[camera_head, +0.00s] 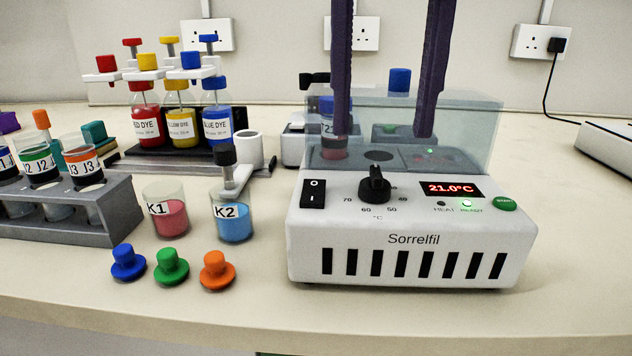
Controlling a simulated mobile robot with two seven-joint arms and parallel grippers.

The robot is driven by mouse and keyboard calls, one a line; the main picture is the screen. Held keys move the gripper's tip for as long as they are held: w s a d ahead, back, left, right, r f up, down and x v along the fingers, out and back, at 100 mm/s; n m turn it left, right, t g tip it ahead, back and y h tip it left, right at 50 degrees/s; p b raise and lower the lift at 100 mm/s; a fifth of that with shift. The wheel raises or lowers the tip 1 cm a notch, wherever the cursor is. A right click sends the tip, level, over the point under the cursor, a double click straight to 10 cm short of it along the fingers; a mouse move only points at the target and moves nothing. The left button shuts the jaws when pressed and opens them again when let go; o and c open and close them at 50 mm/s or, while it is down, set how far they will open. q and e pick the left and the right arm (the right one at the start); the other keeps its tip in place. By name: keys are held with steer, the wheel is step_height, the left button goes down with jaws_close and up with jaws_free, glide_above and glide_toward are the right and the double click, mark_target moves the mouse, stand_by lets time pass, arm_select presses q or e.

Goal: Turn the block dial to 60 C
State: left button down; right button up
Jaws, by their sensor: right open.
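The heating block (410,240) is a white box marked Sorrelfil. Its black dial (375,188) sits on the sloped panel, its ridge roughly upright; 70, 60, 50 and 40 show around it. Where exactly the pointer aims is hard to tell. The red display (451,188) reads 21.0°C. The green ready lamp is lit and the heat lamp is dark. My right gripper (383,134) reaches down from the top, its two dark purple fingers wide apart and empty. Its tips are above the dial in the picture, overlapping the clear lid. My left gripper is not in view.
A black rocker switch (313,194) and green button (504,204) flank the dial. The clear lid (475,125) stands behind the panel. Beakers K1 (166,212) and K2 (233,224), coloured stoppers (171,266) and a grey tube rack (100,225) are to the left.

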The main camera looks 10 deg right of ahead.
mark_target(377, 170)
step_height(377, 170, down, 5)
steer(key=b, duration=0.3)
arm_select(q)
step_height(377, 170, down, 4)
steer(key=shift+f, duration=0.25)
arm_select(e)
jaws_close()
